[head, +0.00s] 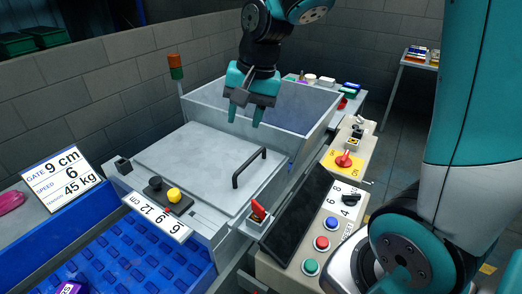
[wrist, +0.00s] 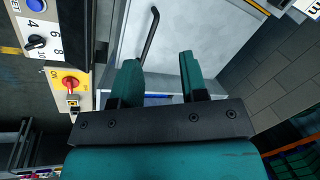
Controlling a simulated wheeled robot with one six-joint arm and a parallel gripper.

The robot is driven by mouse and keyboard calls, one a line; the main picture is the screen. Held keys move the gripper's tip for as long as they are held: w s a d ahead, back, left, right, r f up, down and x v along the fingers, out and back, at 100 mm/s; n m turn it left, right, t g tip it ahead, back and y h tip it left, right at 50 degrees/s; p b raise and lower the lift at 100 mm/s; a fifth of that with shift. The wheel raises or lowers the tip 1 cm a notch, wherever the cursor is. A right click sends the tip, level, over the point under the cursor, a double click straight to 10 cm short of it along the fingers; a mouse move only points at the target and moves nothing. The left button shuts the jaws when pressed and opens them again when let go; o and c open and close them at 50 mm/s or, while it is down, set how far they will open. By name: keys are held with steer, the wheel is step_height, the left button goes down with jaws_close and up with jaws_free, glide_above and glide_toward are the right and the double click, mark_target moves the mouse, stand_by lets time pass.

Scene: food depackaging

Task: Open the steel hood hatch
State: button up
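The steel hood hatch (head: 190,163) is a flat grey plate lying shut on top of the machine. It also shows in the wrist view (wrist: 205,30). A black bar handle (head: 249,168) stands at the hatch's right side; in the wrist view the handle (wrist: 150,36) is beyond my fingertips, to the upper left. My gripper (head: 244,113) points down above the open grey hopper behind the hatch. Its teal fingers are apart with nothing between them, and they also show in the wrist view (wrist: 158,70). The gripper is apart from the handle.
A control panel (head: 309,261) with buttons, a dial and a red-yellow switch (head: 344,160) stands to the right. A red lever (head: 258,212) sits by the hatch's front right corner. A signal light (head: 176,67) stands at back left. A blue conveyor (head: 140,254) runs in front.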

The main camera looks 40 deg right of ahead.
mark_target(253, 156)
steer(key=w+d+f+m+h, duration=0.1)
steer(key=w+d+f+m, duration=0.1)
steer(key=w+d+m, duration=0.55)
steer(key=shift+n, duration=0.45)
steer(key=f+p, duration=0.1)
steer(key=f, duration=0.4)
steer(key=f+p, duration=0.1)
steer(key=f, duration=0.5)
steer(key=w+f+p, duration=0.1)
steer(key=f, duration=0.5)
steer(key=shift+r, duration=0.1)
jaws_close()
